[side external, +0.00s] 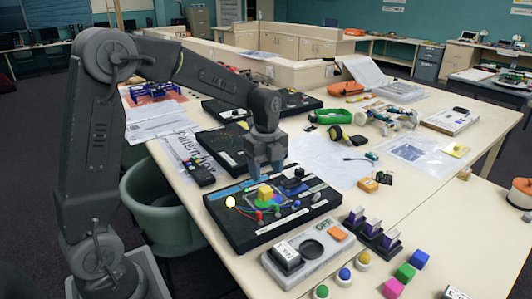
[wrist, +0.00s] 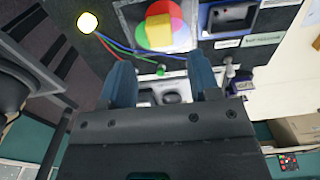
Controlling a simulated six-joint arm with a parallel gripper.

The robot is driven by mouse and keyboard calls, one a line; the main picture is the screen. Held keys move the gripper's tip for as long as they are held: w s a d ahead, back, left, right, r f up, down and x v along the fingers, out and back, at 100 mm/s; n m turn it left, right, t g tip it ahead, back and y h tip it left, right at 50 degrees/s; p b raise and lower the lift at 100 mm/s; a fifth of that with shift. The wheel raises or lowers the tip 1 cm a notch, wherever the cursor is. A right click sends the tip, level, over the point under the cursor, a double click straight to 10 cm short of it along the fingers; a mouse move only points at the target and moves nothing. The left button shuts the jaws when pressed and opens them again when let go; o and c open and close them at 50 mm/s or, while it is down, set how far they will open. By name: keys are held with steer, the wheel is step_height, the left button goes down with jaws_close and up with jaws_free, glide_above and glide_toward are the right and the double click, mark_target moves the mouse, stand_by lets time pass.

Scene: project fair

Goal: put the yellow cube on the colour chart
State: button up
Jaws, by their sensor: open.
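The yellow cube (side external: 265,192) rests on the colour chart (side external: 279,199), on the black board at the front of the table. In the wrist view the yellow cube (wrist: 158,29) lies on the round, multi-coloured chart (wrist: 175,20), near its middle. My gripper (side external: 265,173) is above the board, just behind and above the cube in the side view, with a gap between them. In the wrist view my gripper (wrist: 162,75) has its two blue-grey fingers apart with nothing held between them; the cube is beyond the fingertips.
The black board (side external: 222,215) carries a lit yellow bulb (side external: 230,201), wires and small parts. A grey switch box (side external: 304,255), purple-topped modules (side external: 374,227) and coloured cubes (side external: 405,273) stand close by. White papers (side external: 325,158) lie flat to the right.

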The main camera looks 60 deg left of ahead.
mark_target(266, 189)
steer(key=s+d+r+n+t, duration=0.25)
steer(key=s+r+n, duration=0.25)
steer(key=r, duration=0.4)
steer(key=s+d+f+n+t, duration=0.1)
steer(key=s+d+n+t, duration=0.2)
steer(key=s+n, duration=1)
steer(key=s+d, duration=0.2)
steer(key=d, duration=0.1)
steer(key=shift+n, duration=0.3)
steer(key=shift+d, duration=0.1)
